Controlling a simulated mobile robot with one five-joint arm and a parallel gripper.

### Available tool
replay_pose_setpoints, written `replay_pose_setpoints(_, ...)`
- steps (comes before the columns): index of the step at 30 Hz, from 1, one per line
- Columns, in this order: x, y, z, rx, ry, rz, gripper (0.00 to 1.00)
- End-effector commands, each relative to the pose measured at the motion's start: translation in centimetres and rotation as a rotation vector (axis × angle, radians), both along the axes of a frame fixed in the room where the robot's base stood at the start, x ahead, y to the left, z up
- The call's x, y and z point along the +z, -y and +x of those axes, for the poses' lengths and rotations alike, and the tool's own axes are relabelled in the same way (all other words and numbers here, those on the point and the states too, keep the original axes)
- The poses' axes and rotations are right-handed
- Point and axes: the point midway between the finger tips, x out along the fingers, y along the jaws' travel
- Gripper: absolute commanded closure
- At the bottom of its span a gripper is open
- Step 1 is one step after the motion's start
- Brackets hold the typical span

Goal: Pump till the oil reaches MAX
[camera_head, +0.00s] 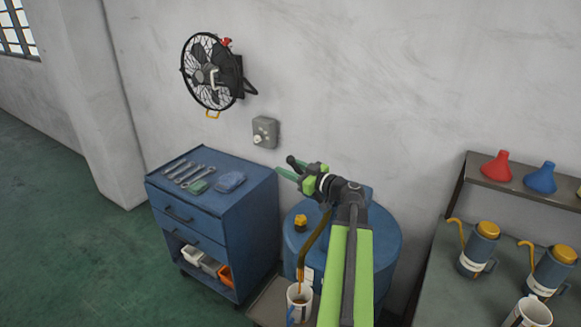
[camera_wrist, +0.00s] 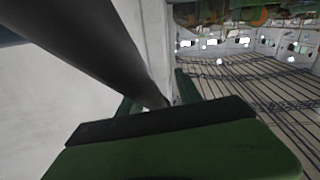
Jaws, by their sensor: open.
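A blue drum (camera_head: 385,243) stands against the wall, partly hidden by my arm. A curved brown spout (camera_head: 311,250) comes down from its top to a white measuring jug (camera_head: 302,310) at the lower edge. The oil level and MAX mark are too small to tell. My gripper (camera_head: 286,179) is above the drum, its green fingers apart, pointing left. A dark lever with a black knob (camera_head: 291,160) shows right at the gripper. In the wrist view a dark bar (camera_wrist: 95,45) runs down to between the green fingers; I cannot tell whether they touch it.
A blue tool cabinet (camera_head: 227,207) with wrenches and cloths stands left of the drum. A bench (camera_head: 440,290) with oil cans (camera_head: 478,250) and a mug (camera_head: 528,314) is at right, under a shelf with red and blue funnels (camera_head: 541,178). A fan (camera_head: 208,75) hangs on the wall.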

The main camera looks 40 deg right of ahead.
Motion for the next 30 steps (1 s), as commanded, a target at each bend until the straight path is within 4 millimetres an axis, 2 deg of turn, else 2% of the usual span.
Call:
replay_pose_setpoints(3, 0.0, 0.6, -0.4, -0.01, 0.0, 0.0, 0.61)
replay_pose_setpoints(12, 0.0, 1.4, -1.0, -0.022, 0.0, 0.0, 1.0)
replay_pose_setpoints(30, -0.1, 1.6, -1.2, -0.025, -0.003, -0.001, 1.0)
